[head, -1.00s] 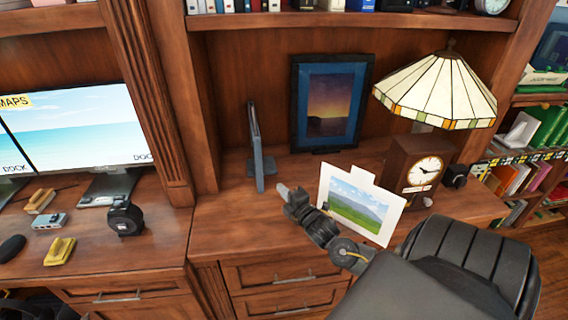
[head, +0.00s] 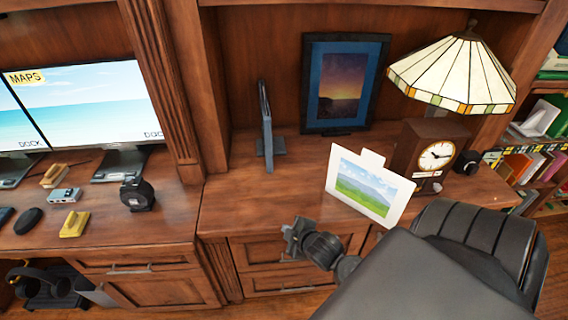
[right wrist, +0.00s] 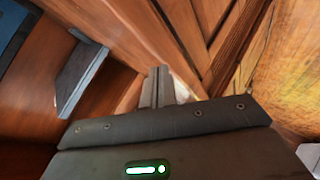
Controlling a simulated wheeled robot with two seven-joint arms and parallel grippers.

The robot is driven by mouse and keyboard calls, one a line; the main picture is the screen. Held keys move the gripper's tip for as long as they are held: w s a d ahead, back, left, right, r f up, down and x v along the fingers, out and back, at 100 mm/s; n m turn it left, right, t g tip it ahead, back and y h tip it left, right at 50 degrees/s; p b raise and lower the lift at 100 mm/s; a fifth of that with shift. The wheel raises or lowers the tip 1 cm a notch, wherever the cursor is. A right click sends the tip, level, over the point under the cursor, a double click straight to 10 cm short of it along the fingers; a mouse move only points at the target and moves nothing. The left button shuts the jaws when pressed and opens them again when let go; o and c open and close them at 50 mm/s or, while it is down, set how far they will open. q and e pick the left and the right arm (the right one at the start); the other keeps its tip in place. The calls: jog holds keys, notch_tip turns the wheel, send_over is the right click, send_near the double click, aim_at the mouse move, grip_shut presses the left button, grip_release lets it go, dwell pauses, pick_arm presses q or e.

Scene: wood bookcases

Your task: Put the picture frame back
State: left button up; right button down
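A white picture frame (head: 370,188) with a green landscape stands, leaning slightly, near the front edge of the right desk top. A dark frame with a blue mat and sunset picture (head: 343,85) stands against the back panel. A thin blue-grey frame (head: 266,125), seen edge-on, stands left of it; what seems the same frame shows in the right wrist view (right wrist: 80,78). My right gripper (head: 292,233) is in front of the desk edge, below and left of the white frame, apart from it. Its fingers (right wrist: 162,86) are together and appear empty. My left gripper is out of view.
A wooden clock (head: 432,157) and a stained-glass lamp (head: 455,72) stand right of the white frame. A black chair (head: 480,240) is close at front right. Monitors (head: 90,95) and small desk items are at left. The desk top between the edge-on and white frames is clear.

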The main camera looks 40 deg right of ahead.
jog(key=s+a+f+m+g+p, duration=0.1)
jog(key=s+f+g+p, duration=0.1)
jog(key=s+f, duration=0.35)
jog(key=s+a+f+m+g+p, duration=0.1)
jog(key=s+f+g+p, duration=0.15)
jog(key=f, duration=0.65)
jog(key=s+a+f+m+g+p, duration=0.1)
jog(key=s+f+m+p, duration=0.1)
jog(key=s+f, duration=0.45)
jog(key=s+a+f+g+p, duration=0.1)
jog(key=s+a+f, duration=0.1)
jog(key=s, duration=0.5)
jog(key=s+a+f+m+g+y+p, duration=0.1)
jog(key=s+f+g, duration=0.1)
jog(key=s+f, duration=0.3)
jog(key=s+a+f+m+g+y+p, duration=0.1)
jog(key=s+a+f+p, duration=0.1)
jog(key=s, duration=0.7)
jog(key=shift+a+f, duration=0.3)
jog(key=shift+f, duration=0.55)
jog(key=c, duration=2.2)
grip_release()
